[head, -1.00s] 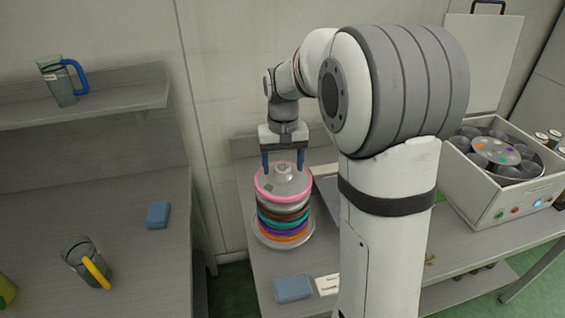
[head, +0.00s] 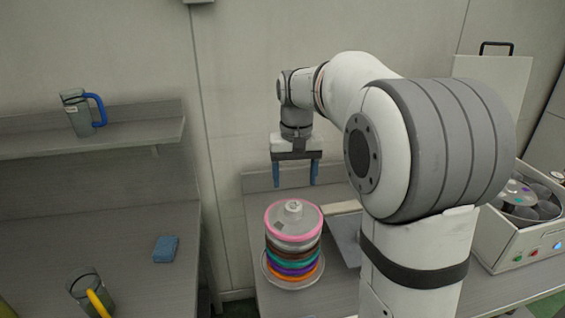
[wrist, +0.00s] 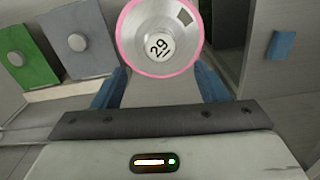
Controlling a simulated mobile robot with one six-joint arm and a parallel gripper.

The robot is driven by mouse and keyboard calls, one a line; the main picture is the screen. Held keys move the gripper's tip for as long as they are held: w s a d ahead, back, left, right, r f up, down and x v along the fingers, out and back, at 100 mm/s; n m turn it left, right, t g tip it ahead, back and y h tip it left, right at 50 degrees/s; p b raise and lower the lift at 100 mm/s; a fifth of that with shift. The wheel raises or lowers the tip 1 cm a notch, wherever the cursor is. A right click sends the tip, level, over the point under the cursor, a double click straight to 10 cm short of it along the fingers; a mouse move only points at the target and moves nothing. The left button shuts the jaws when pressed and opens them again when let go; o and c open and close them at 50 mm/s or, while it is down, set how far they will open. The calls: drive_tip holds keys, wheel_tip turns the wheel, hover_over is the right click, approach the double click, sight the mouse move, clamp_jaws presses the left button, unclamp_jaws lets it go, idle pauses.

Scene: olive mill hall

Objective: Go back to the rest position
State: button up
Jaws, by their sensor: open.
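My gripper (head: 296,173) is open and empty, with its two blue fingers pointing down above the stack of coloured rings and discs (head: 293,245). A clear gap shows between the fingertips and the pink-rimmed top disc (head: 293,221). In the wrist view the top disc (wrist: 160,38) lies beyond the fingers and carries a label reading 29. The stack stands upright on a round plate on the grey bench. My arm hides part of the bench to the right.
A pitcher with a blue handle (head: 82,113) stands on the left shelf (head: 150,135). A blue sponge (head: 166,249) and a yellow-handled pitcher (head: 90,293) are on the left bench. A white machine with discs (head: 520,235) stands at the right. Green and grey panels (wrist: 28,55) show in the wrist view.

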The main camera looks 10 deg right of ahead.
drive_tip(key=s+f+t, duration=0.1)
drive_tip(key=s+f, duration=0.2)
drive_tip(key=s, duration=0.8)
drive_tip(key=s+f+n+t, duration=0.1)
drive_tip(key=s+f+t, duration=0.1)
drive_tip(key=s, duration=0.9)
drive_tip(key=shift+s+f, duration=0.4)
drive_tip(key=shift+f, duration=0.2)
